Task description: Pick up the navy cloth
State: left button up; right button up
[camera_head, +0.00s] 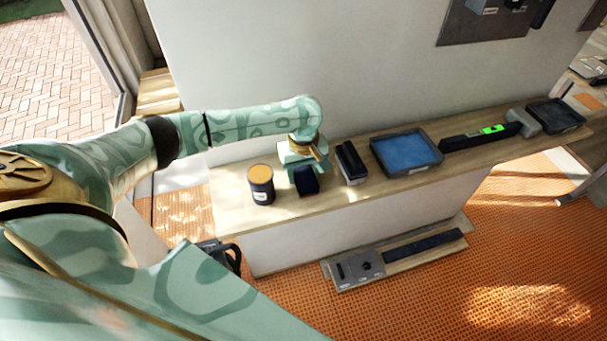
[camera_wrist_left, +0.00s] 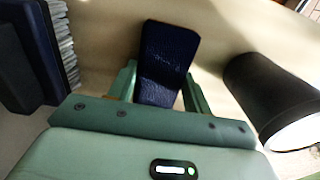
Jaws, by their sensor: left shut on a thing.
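I cannot tell whether the cloth still touches the ledge. My right gripper is not in view.
A dark tub (camera_head: 262,196) with an orange top stands left of the cloth. A brush (camera_head: 351,161) stands to its right, then a blue tray (camera_head: 443,158) and a long dark tool with a green display (camera_head: 480,137). A white wall (camera_head: 330,60) rises behind the ledge (camera_head: 237,218).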

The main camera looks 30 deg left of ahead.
aim_at(304, 173)
pick_arm(q)
jog(key=r+p, duration=0.1)
jog(key=r, duration=0.1)
jog(key=r+p, duration=0.1)
jog(key=r, duration=0.1)
jog(key=shift+s+d+r, duration=0.1)
jog(key=shift+d, duration=0.1)
jog(key=d+r+p, duration=0.1)
jog(key=s+r+p, duration=0.1)
jog(key=r, duration=0.1)
jog(key=s+d+r+p, duration=0.1)
jog(key=shift+s+d+r, duration=0.1)
jog(key=shift+d+r, duration=0.05)
jog(key=shift+d, duration=0.15)
jog(key=s+d+r+p, duration=0.3)
jog(key=s+d+r, duration=0.1)
jog(key=s+d, duration=0.2)
jog(key=shift+s+d+r, duration=0.25)
jog(key=shift+s+d, duration=0.1)
jog(key=shift+d, duration=0.5)
jog(key=shift+o, duration=0.9)
jog(key=shift+f, duration=0.1)
